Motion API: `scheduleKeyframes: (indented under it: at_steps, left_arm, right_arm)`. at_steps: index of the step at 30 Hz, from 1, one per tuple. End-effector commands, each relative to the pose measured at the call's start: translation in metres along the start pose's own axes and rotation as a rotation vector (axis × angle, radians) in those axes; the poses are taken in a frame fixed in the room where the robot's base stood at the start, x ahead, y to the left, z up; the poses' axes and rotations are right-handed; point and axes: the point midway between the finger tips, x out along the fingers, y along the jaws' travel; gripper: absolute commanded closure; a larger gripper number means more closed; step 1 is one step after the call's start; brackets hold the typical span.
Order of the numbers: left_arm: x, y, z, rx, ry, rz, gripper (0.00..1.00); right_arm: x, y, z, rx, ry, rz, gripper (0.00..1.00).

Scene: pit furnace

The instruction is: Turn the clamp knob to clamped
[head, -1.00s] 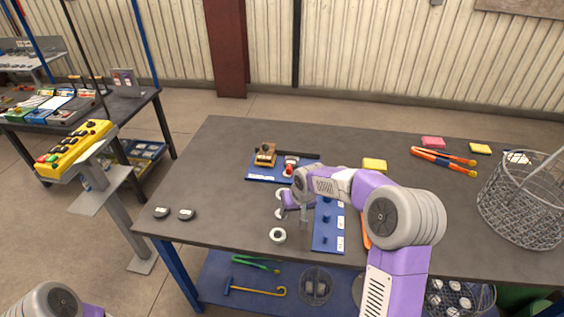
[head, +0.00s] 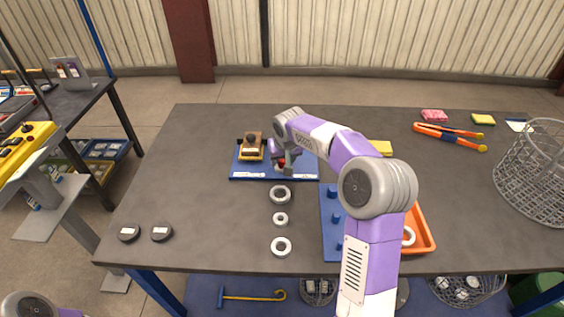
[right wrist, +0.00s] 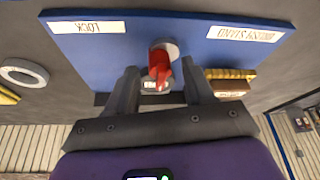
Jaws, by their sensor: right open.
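The red clamp knob (right wrist: 160,65) stands on a blue plate (right wrist: 95,55), which lies on the table. In the head view only a bit of the red knob (head: 281,163) shows, mostly hidden by my right gripper. My right gripper (head: 285,160) is over the plate; in the right wrist view its two open fingers (right wrist: 160,72) stand on either side of the knob. I cannot tell whether they touch it. White labels are on the plate, one reading "LOCK" upside down. My left gripper is out of view.
A wooden block fixture (head: 251,146) stands on the plate, left of my right gripper. Several pale rings (head: 281,195) lie in front of the plate. A blue peg board (head: 330,235) and an orange tray (head: 424,232) are to the right. The table's left part is mostly clear.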

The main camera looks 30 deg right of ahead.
Motion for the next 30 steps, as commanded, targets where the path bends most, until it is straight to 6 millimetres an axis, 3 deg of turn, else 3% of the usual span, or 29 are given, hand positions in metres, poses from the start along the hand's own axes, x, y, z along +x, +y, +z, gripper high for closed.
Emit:
scheduleKeyframes:
  at_steps: [11, 22, 30]
  left_arm:
    - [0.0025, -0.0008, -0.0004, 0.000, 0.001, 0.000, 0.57]
    - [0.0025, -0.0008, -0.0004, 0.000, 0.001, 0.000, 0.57]
    - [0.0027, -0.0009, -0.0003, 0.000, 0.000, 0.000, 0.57]
  right_arm:
    - [0.0094, 0.0003, 0.0000, 0.000, 0.000, 0.000, 0.48]
    - [0.0092, 0.0003, 0.0000, 0.000, 0.000, 0.000, 1.00]
    - [0.0090, -0.0007, -0.0001, 0.019, 0.001, 0.009, 1.00]
